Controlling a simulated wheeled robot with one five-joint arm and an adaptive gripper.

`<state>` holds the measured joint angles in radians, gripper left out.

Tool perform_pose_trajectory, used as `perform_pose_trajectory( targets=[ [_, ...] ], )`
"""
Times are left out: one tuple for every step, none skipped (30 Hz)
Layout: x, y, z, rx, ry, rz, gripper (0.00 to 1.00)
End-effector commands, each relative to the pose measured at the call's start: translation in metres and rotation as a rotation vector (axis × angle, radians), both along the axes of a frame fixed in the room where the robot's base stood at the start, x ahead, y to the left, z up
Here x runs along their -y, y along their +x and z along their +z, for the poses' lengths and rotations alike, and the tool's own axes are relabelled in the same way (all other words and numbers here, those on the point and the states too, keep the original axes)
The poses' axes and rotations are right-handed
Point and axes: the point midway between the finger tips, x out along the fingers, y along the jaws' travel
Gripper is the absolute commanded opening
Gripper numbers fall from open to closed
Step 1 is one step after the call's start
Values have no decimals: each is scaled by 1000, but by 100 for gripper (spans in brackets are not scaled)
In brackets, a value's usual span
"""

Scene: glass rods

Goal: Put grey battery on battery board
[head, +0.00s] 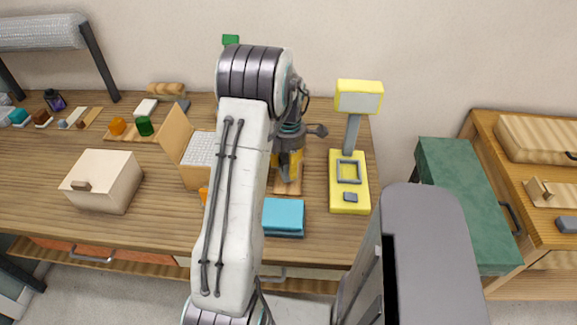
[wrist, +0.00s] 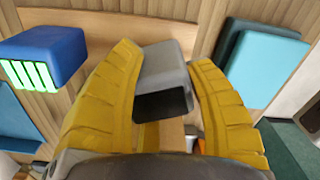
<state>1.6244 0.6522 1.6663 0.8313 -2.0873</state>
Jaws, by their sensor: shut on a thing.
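My gripper (wrist: 165,90) has its two yellow fingers closed on the sides of the grey battery (wrist: 163,75), a grey block with a dark end face. In the head view my gripper (head: 288,168) points down over the desk, above a small wooden board (head: 283,186) that may be the battery board. The grey battery cannot be made out there. In the wrist view a blue battery (wrist: 42,56) with glowing green bars is left of my gripper, apart from it. Whether the grey battery touches the wood below it cannot be told.
A yellow device (head: 337,196) with a raised display stands right of my gripper. Teal books (head: 284,216) lie at the desk's front. My arm hides the desk's middle.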

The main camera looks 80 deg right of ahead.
Motion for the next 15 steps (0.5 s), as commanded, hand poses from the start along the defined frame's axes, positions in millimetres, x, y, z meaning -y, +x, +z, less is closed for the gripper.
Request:
perform_pose_trajectory(
  targets=[
    [-1, 0, 0, 0, 3, 0, 13],
    [-1, 0, -2, 0, 4, 0, 13],
    [-1, 0, -10, 0, 2, 0, 13],
    [-1, 0, -14, 0, 2, 0, 13],
    [-1, 0, -17, 0, 2, 0, 13],
    [0, 0, -20, 0, 0, 0, 13],
    [0, 0, -21, 0, -1, 0, 13],
    [0, 0, -23, 0, -1, 0, 13],
    [0, 0, -24, 0, -1, 0, 13],
    [0, 0, -25, 0, -1, 0, 13],
    [0, 0, -25, 0, -1, 0, 13],
    [0, 0, -25, 0, -1, 0, 13],
    [0, 0, -25, 0, -2, 0, 13],
    [0, 0, -25, 0, -2, 0, 13],
    [0, 0, -25, 0, -2, 0, 13]
  ],
)
